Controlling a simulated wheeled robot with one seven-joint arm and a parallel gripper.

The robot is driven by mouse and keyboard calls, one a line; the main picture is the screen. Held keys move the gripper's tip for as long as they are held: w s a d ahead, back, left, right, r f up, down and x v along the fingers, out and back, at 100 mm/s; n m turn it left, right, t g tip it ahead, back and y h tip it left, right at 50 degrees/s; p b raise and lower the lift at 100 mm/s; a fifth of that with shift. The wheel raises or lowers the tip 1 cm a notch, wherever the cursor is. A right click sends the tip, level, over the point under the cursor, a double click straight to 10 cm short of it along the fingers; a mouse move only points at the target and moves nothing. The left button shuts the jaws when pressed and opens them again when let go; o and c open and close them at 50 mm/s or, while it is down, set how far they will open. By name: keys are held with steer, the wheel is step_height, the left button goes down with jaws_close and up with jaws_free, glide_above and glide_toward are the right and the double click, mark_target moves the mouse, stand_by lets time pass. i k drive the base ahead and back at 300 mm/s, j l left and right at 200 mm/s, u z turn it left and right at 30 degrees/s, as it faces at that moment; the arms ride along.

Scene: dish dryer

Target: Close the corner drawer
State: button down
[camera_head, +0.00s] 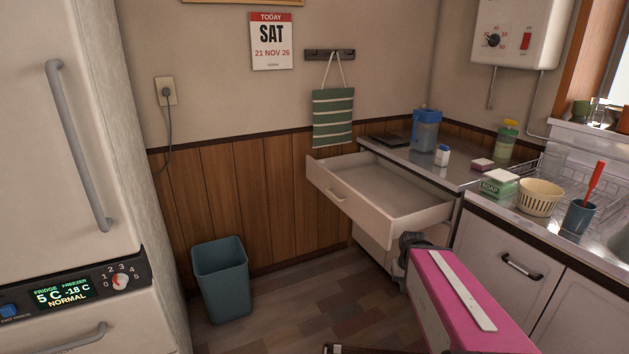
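The corner drawer (335,196) is pulled out well from the corner counter, with its pale inside visible. No gripper fingers can be made out; a dark part of mine is cut off at the bottom edge.
A teal bin (222,280) stands on the floor left of the drawer, beside the fridge (60,180). The floor between the bin and my arm is clear.

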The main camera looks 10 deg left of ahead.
mark_target(387, 200)
steer(key=i+j, duration=0.15)
steer(key=j, duration=0.2)
steer(key=i+j, duration=0.2)
steer(key=j, duration=0.15)
steer(key=i+j, duration=0.15)
steer(key=j, duration=0.2)
steer(key=i+j, duration=0.2)
steer(key=j, duration=0.2)
steer(key=l+z, duration=0.05)
